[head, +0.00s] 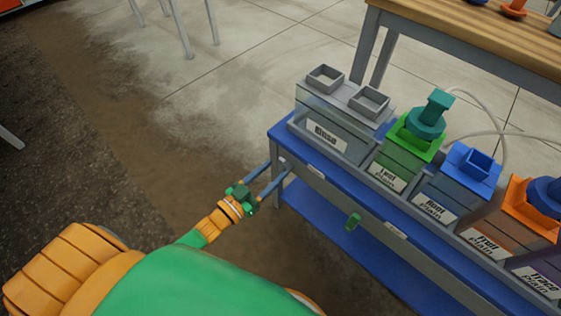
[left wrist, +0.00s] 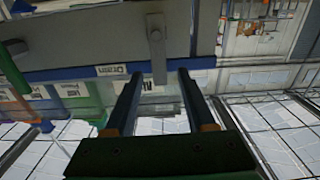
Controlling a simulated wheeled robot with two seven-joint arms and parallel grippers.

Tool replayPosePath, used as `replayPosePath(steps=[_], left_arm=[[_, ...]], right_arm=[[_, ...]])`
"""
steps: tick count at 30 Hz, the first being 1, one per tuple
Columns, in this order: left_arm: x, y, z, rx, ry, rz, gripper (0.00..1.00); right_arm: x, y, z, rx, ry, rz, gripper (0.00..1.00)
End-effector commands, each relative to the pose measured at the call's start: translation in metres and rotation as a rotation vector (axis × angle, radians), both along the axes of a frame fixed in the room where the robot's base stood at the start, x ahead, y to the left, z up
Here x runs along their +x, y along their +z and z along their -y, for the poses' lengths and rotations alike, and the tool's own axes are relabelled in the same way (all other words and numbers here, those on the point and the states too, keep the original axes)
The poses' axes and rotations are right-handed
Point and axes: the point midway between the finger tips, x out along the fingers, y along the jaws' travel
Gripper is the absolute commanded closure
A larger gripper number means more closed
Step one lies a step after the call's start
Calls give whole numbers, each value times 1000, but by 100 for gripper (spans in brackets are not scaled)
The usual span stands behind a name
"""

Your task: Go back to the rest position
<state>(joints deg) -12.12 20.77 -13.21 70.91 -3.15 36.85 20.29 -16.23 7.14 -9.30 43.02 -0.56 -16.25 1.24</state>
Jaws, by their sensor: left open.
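My left gripper (head: 276,168) is at the left end of the skid's blue-edged bench (head: 300,150), its two blue-grey fingers spread apart with nothing seen between them. In the left wrist view the same open fingers (left wrist: 159,76) point at a grey panel (left wrist: 90,45). A grey bar-shaped handle (left wrist: 156,50) on that panel lies just beyond the fingertips, between them in the picture. I cannot tell whether a finger touches the skid. My right gripper is in neither view.
A grey twin-socket box (head: 335,135) and green (head: 405,160), blue (head: 455,195) and orange (head: 510,220) labelled containers line the bench. A small green handle (head: 353,221) is on its front. A wooden table (head: 480,40) stands behind.

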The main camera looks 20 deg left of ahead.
Motion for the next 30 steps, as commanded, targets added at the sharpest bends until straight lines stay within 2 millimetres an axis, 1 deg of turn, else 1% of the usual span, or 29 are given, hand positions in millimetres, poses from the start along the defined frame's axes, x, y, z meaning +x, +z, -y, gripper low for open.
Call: replayPosePath(steps=[1, 3, 6, 18, 20, 22, 23, 24, 25, 26, 27, 29, 30], left_arm=[[-10, 2, -4, 1, 1, -3, 45], [-19, 1, -7, 1, 1, -2, 45], [-27, 1, -10, 1, 0, 0, 45], [-27, 0, -10, 0, 2, -1, 45], [-28, -10, -13, 14, 18, -35, 45], [-34, -45, -21, 60, 69, -151, 45], [-40, -66, -26, 89, 98, -227, 45], [-52, -98, -33, 132, 136, -342, 45], [-64, -121, -38, 166, 160, -433, 45], [-78, -143, -42, 198, 181, -523, 45], [-98, -169, -46, 235, 200, -633, 45], [-129, -200, -49, 285, 216, -787, 45], [-150, -217, -50, 314, 222, -881, 45]], right_arm=[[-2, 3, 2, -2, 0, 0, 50], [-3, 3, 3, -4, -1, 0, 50], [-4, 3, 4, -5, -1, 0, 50], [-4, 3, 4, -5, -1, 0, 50], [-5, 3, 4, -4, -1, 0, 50], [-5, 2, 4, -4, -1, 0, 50], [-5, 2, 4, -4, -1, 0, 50], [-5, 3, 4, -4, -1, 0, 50], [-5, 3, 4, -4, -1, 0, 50], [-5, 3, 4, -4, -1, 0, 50], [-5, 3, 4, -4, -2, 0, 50], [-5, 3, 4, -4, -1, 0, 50], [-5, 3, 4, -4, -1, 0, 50]])
